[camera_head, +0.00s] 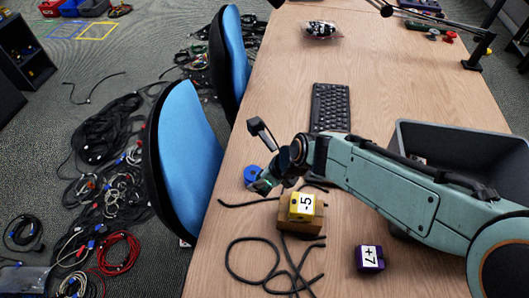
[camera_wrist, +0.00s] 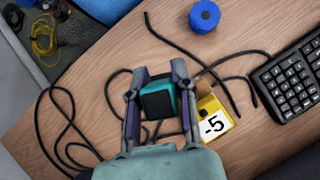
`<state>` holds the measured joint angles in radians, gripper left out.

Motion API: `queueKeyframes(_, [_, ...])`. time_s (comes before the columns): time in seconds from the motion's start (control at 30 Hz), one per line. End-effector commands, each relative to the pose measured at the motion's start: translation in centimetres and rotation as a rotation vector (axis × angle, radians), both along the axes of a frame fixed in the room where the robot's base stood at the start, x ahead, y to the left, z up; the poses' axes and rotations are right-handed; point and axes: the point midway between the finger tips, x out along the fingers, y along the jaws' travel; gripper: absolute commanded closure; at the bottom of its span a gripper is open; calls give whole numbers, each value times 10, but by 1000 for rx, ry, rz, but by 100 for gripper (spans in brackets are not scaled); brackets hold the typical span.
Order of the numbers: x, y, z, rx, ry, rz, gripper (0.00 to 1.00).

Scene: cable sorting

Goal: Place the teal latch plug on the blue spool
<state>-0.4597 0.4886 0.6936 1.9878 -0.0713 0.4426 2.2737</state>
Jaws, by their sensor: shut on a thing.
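My gripper (camera_wrist: 157,75) is shut on the teal latch plug (camera_wrist: 172,93), a dark block with teal sides between the two fingers in the wrist view. In the head view the plug (camera_head: 262,186) shows only as a small teal patch by my gripper (camera_head: 266,186), mostly hidden. The blue spool (camera_wrist: 205,16) is apart from the plug, toward the top of the wrist view. It also shows in the head view (camera_head: 251,175), just left of my gripper and partly covered by it. The height of the plug above the table is hard to tell.
A yellow block marked -5 (camera_head: 301,206) sits on a brown block (camera_head: 287,219) close to my gripper. A purple block marked +7 (camera_head: 369,258) is nearby. Black cables (camera_head: 252,268) lie on the table (camera_head: 220,240). A keyboard (camera_head: 330,107) and grey bin (camera_head: 462,141) stand farther off.

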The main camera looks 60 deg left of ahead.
Motion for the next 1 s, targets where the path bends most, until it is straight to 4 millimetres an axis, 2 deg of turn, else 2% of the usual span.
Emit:
queueKeyframes(0.27, [25, 73, -36, 0, 2, 2, 100])
queueKeyframes(0.4, [35, 94, -66, -2, 3, 1, 100])
queueKeyframes(0.5, [39, 105, -79, -1, 0, 0, 100])
queueKeyframes(0.73, [44, 116, -94, -1, 0, 0, 100])
queueKeyframes(0.9, [44, 116, -120, -3, 2, 0, 100])
queueKeyframes(1.0, [44, 116, -124, 0, 0, 0, 100])
